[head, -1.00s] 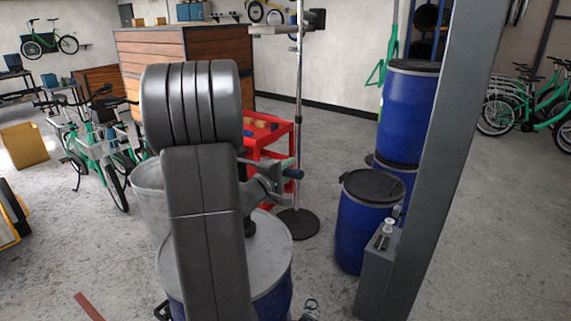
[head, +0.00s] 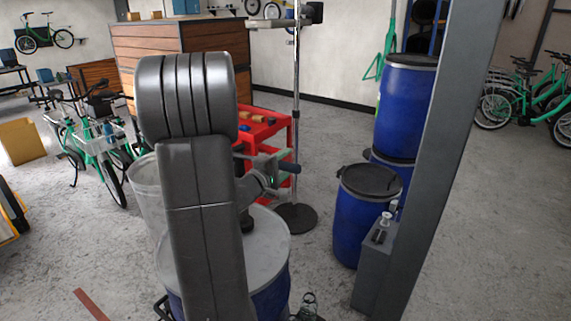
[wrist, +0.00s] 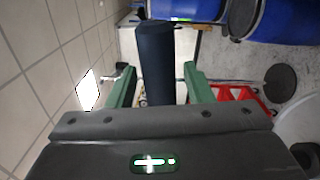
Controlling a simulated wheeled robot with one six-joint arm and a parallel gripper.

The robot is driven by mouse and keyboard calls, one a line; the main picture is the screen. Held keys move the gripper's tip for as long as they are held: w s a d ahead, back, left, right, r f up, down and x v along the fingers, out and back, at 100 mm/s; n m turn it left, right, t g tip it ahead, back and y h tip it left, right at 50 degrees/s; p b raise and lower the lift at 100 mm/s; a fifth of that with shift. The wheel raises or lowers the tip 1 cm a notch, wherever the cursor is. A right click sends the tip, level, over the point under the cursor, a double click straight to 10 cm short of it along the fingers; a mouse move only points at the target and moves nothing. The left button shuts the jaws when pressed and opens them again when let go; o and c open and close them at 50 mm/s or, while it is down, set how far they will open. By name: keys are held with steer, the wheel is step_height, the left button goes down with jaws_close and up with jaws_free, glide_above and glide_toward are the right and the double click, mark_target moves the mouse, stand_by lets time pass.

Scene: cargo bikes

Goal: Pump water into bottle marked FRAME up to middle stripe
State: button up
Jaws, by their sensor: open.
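A dark blue, round handle or grip (wrist: 155,60) stands between the green fingers of my gripper (wrist: 159,70) in the wrist view. The fingers are apart on either side of it; I cannot tell whether they touch it. In the head view the blue grip (head: 290,168) pokes out just past my gripper (head: 277,164), above a blue drum with a grey lid (head: 273,235). My arm hides much of the drum top and any pump there. A clear bottle (head: 308,307) is cut off at the bottom edge. Another small bottle (head: 385,222) stands at right. No marking or stripe is readable.
A translucent bin (head: 147,190) is left of my arm. A red cart (head: 262,130) and a metal stand (head: 297,215) are behind. Blue drums (head: 360,225) and a grey post (head: 430,150) stand at right. Open floor lies between the stand and the drums.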

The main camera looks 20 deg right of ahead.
steer(key=b+v, duration=0.1)
steer(key=v, duration=1.2)
steer(key=shift+b, duration=0.3)
steer(key=shift+s+a, duration=0.1)
